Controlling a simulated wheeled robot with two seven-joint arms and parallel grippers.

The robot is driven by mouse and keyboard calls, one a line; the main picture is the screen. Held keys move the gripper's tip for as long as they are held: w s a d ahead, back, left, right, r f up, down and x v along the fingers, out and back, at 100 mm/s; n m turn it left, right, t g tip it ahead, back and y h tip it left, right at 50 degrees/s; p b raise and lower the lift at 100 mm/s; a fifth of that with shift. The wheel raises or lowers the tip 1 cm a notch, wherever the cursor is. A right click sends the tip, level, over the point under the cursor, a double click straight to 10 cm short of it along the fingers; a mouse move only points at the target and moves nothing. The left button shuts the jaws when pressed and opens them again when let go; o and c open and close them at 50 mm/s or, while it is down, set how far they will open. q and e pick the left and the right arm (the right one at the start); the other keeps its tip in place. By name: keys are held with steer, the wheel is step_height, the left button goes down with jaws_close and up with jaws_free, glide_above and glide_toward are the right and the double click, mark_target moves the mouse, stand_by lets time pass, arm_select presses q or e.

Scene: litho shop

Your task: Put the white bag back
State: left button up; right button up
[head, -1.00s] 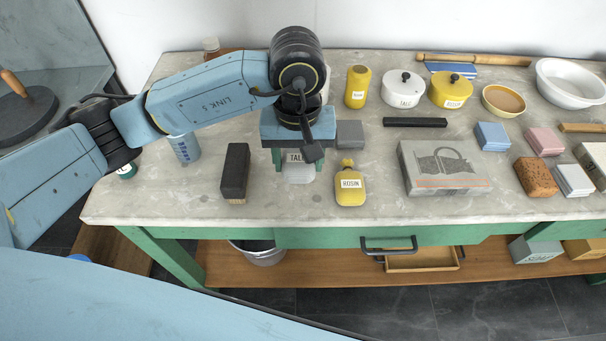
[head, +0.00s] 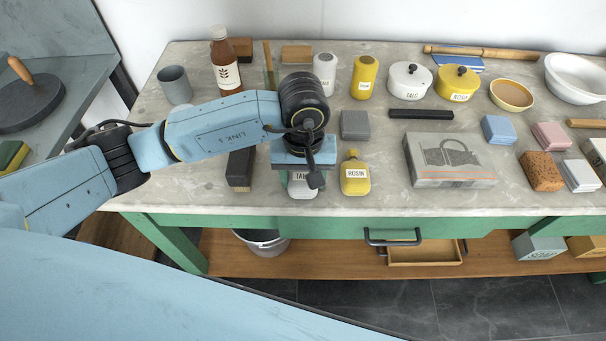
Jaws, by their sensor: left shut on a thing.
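The white bag (head: 301,188), its dark label partly covered, is beside the yellow rosin bag (head: 355,180), to its left and level with it. My left gripper (head: 303,172) points down over the white bag from above and is shut on it, hiding its upper part. The bag is upright at the front part of the worktop; I cannot tell whether its base touches the stone. My right gripper is out of view.
A dark brush (head: 239,169) stands close left of the white bag. A grey block (head: 354,125) lies behind the rosin bag. Bottles, tins and a grey printed stone (head: 448,160) fill the worktop (head: 205,190); its front left is bare.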

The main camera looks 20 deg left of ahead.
arm_select(q)
steer(key=o, duration=1)
steer(key=shift+c, duration=0.2)
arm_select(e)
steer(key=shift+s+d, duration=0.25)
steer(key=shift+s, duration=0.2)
arm_select(q)
steer(key=shift+r, duration=0.15)
step_height(320, 180, up, 12)
steer(key=shift+p, duration=0.35)
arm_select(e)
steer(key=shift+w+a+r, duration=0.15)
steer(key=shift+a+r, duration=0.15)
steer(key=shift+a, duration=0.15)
